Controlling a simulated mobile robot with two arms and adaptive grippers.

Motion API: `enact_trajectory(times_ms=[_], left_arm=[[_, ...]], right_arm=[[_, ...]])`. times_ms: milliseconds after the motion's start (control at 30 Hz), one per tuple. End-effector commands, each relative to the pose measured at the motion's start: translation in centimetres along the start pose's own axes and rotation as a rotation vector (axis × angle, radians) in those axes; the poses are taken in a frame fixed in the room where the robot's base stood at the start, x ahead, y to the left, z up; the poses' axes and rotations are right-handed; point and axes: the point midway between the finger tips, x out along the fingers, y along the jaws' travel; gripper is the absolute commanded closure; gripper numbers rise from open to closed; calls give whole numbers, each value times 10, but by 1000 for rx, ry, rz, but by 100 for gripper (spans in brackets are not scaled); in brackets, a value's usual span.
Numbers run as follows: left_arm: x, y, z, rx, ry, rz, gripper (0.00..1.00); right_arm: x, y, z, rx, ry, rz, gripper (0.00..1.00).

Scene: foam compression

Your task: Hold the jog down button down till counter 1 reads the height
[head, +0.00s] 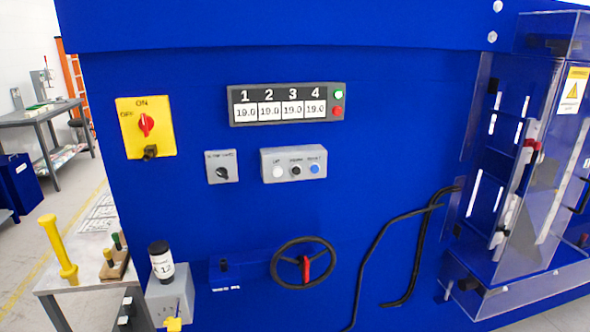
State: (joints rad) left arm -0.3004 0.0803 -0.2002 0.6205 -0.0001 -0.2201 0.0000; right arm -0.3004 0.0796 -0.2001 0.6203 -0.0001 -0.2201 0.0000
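The counter panel (287,103) is on the blue machine's front, with columns 1 to 4. Counter 1 (246,111) seems to read 19.0, and the other three look the same. A green light (339,94) glows at its right end, above a red button (337,112). Below is a grey button box (293,164) with a white button (278,171), a black button (296,170) and a blue button (315,168). Its labels are too small to read surely, so I cannot tell which button is jog down. Neither of my grippers is in view.
A yellow switch plate (146,127) with a red knob and a small grey selector box (221,167) are left of the buttons. A handwheel (305,262) sits below. Clear guards (530,180) stand right. A small table (80,276) with tools stands left.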

Motion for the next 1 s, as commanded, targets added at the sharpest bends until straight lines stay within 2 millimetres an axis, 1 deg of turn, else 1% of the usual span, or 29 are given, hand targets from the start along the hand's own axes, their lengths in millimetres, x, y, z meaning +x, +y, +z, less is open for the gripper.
enact_trajectory(times_ms=[467,500,700,733,1000], left_arm=[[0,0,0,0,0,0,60],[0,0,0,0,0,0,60],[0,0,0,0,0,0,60],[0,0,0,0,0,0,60],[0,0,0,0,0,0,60]], right_arm=[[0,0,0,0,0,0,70],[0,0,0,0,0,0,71],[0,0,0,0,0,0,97],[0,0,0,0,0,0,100],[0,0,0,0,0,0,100]])
